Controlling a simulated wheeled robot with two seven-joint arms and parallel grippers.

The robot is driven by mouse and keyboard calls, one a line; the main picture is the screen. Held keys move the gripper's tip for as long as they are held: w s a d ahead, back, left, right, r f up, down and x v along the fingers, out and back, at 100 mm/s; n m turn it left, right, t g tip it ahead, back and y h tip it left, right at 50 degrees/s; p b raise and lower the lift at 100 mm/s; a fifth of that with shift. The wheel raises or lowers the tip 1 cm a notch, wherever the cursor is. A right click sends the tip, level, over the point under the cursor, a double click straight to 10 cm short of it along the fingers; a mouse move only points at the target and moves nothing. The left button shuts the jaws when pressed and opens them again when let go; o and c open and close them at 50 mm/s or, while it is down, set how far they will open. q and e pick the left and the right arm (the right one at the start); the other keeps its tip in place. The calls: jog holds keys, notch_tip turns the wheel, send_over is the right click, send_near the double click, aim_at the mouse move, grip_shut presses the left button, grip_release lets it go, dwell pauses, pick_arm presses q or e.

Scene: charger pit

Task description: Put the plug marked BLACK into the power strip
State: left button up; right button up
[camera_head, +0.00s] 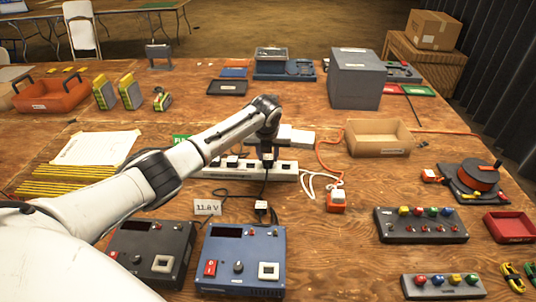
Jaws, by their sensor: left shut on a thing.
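A white power strip (287,172) lies across the middle of the table, with dark plugs or sockets along its left part. My left arm comes in from the left, and my left gripper (268,150) points down over the right part of the strip. It is shut on a small dark plug (267,158) with a pale label, and a black cord runs down from there. The label is too small to read. Whether the plug touches the strip I cannot tell. Another dark plug with a white top (262,206) lies in front of the strip. My right gripper is not in view.
A white-and-orange plug (337,199) lies to the right with loose cords. A black power box (150,252) and a blue one (242,258) stand in front, with an "11.8 V" card (207,207). An empty cardboard tray (380,151) stands behind right.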

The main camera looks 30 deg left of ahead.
pick_arm(q)
jog(key=shift+p, duration=0.35)
dwell(0.4)
jog(key=shift+f, duration=0.6)
dwell(1.8)
jog(key=o, duration=1.5)
jog(key=shift+r, duration=3.8)
